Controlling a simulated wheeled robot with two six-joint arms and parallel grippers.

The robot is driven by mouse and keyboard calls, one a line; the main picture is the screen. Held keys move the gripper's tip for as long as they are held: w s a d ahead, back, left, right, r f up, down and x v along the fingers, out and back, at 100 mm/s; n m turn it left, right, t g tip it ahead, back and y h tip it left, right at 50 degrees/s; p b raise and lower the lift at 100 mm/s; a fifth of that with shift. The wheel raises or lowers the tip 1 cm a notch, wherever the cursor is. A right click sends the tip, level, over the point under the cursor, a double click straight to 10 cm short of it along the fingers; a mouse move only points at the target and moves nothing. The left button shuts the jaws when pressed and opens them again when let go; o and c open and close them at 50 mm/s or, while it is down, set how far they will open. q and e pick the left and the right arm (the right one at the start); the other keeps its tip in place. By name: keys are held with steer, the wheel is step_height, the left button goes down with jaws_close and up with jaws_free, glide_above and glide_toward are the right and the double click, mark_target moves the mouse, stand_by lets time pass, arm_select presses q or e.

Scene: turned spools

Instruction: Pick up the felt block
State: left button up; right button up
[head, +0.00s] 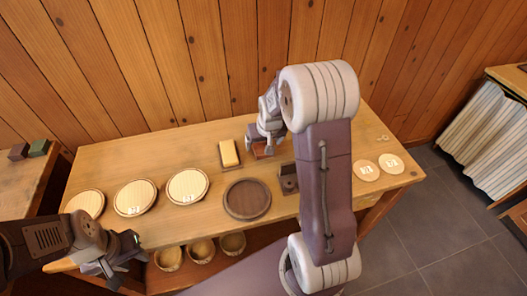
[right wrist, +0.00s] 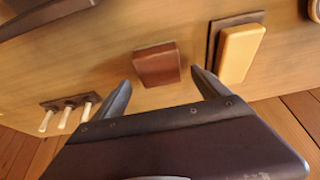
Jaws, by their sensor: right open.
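A small reddish-brown block (right wrist: 157,64), which looks like the felt block, lies on the wooden table. In the head view it shows partly (head: 259,151) behind my right gripper (head: 265,141). In the right wrist view my right gripper (right wrist: 158,80) is open and empty, its two fingertips apart on either side of the block's near end, not closed on it. My left gripper (head: 118,268) hangs low at the left, in front of the table's front edge; its finger opening is unclear.
A yellow block (right wrist: 240,52) on a dark base stands close beside one right fingertip. A dark rack with pale pegs (right wrist: 67,117) lies on the other side. A dark round dish (head: 247,199) and several pale discs (head: 187,186) sit on the table. Bowls (head: 201,251) stand below.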

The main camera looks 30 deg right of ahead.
mark_target(263, 146)
steer(key=shift+x, duration=1.15)
steer(key=shift+r, duration=0.15)
steer(key=c, duration=1.5)
step_height(263, 146, up, 5)
steer(key=shift+f+p, duration=0.15)
steer(key=shift+p, duration=0.35)
steer(key=s+d+r, duration=0.5)
steer(key=d+r, duration=0.1)
steer(key=d, duration=0.4)
steer(key=shift+d+r, duration=0.15)
steer(key=shift+d, duration=0.1)
